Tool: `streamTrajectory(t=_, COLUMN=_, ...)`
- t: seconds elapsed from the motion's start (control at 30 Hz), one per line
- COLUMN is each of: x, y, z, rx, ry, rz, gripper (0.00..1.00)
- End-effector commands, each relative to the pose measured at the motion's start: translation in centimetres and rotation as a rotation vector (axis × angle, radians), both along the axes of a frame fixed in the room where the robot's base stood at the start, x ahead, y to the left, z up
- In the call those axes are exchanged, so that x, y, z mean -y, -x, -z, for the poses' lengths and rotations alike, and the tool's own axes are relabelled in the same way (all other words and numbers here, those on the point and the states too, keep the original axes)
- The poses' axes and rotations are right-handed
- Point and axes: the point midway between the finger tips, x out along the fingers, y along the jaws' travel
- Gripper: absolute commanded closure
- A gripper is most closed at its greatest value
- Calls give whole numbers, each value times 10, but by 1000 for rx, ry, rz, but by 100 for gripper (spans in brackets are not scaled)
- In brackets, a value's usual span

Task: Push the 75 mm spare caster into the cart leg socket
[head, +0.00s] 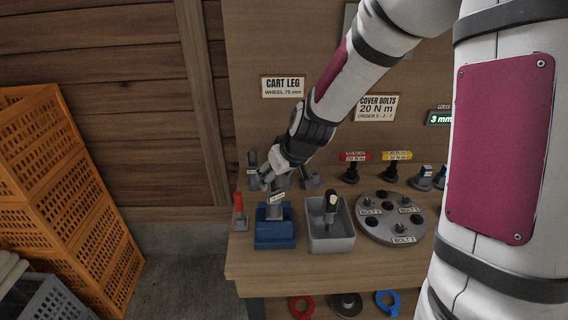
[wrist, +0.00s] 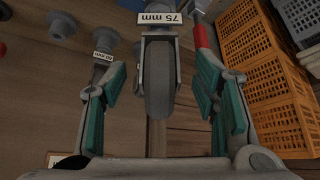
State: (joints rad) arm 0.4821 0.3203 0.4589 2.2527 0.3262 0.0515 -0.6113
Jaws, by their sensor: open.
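The 75 mm caster (wrist: 158,75) shows in the wrist view with its wheel towards me and a white "75 mm" label on it. In the head view the caster (head: 275,211) stands over the blue block (head: 275,238), below the "CART LEG, WHEEL 75 mm" sign (head: 283,87). I take this block to be the leg socket; how deep the stem sits is hidden. My gripper (head: 275,180) is open around the wheel. Its teal-padded fingers (wrist: 158,92) stand apart on both sides, with gaps to the wheel in the wrist view.
A grey bin (head: 343,241) with an upright dark tool (head: 331,206) is right of the block, then a round bolt plate (head: 388,232). A red-topped piece (head: 240,208) stands close on the left. Another labelled caster (wrist: 106,45) stands nearby. Orange crates (head: 55,190) are at far left.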

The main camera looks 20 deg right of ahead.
Motion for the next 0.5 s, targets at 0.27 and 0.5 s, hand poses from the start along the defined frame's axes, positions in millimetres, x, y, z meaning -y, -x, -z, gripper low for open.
streamTrajectory(t=0.27, x=8, y=25, z=-42, rx=4, ry=2, rz=5, gripper=45)
streamTrajectory(t=0.5, x=10, y=39, z=-64, rx=4, ry=2, rz=4, gripper=45)
